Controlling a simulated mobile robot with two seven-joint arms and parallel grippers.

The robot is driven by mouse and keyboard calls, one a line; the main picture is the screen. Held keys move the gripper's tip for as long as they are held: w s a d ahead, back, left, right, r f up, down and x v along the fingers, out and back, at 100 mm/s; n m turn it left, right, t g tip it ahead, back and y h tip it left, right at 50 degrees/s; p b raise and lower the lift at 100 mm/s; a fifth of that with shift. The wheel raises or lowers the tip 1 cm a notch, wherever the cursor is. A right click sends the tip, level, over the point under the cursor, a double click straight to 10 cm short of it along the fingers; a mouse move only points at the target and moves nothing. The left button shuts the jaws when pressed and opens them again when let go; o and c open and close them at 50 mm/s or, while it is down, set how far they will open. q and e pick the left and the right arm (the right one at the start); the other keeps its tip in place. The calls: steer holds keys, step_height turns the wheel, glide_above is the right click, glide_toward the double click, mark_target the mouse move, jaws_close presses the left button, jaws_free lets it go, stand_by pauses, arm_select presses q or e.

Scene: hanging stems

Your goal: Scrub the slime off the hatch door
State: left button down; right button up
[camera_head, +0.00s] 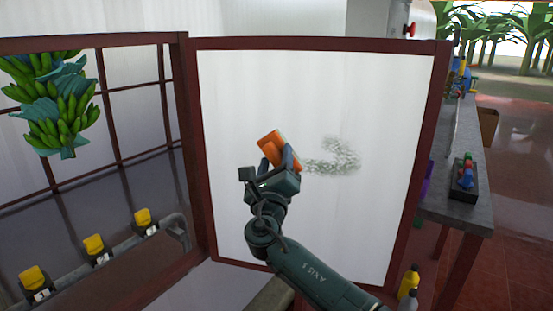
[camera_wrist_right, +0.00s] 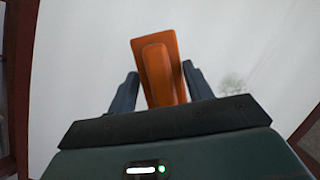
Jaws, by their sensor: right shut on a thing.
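The hatch door (camera_head: 230,95) is a white panel in a dark red frame, in the middle of the head view. A speckled grey-green slime patch (camera_head: 342,155) lies on its middle, curved like a hook. It also shows faintly in the right wrist view (camera_wrist_right: 232,84), right of the fingers. My right gripper (camera_head: 282,164) is shut on an orange scrubber (camera_head: 270,144) with a raised grip. The scrubber also shows between the fingers in the right wrist view (camera_wrist_right: 160,75). It is left of the slime, in front of the panel; I cannot tell if it touches. My left gripper is out of view.
A green banana bunch (camera_head: 52,105) hangs behind the open grid at the left. Several yellow-topped black units (camera_head: 95,246) sit along a rail below it. A grey table (camera_head: 463,140) with small items stands right of the door. Yellow bottles (camera_head: 409,282) stand near the door's lower right corner.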

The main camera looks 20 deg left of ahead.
mark_target(298, 164)
steer(key=shift+d+r+p, duration=0.1)
steer(key=shift+d+p, duration=0.75)
steer(key=shift+p, duration=0.25)
steer(key=shift+d+p, duration=0.35)
steer(key=shift+d, duration=0.05)
steer(key=shift+s+d+p, duration=0.2)
steer(key=shift+d+p, duration=0.4)
steer(key=shift+d, duration=0.1)
steer(key=shift+d+p, duration=0.6)
steer(key=shift+d, duration=0.05)
steer(key=shift+d+p, duration=0.65)
steer(key=shift+d, duration=0.5)
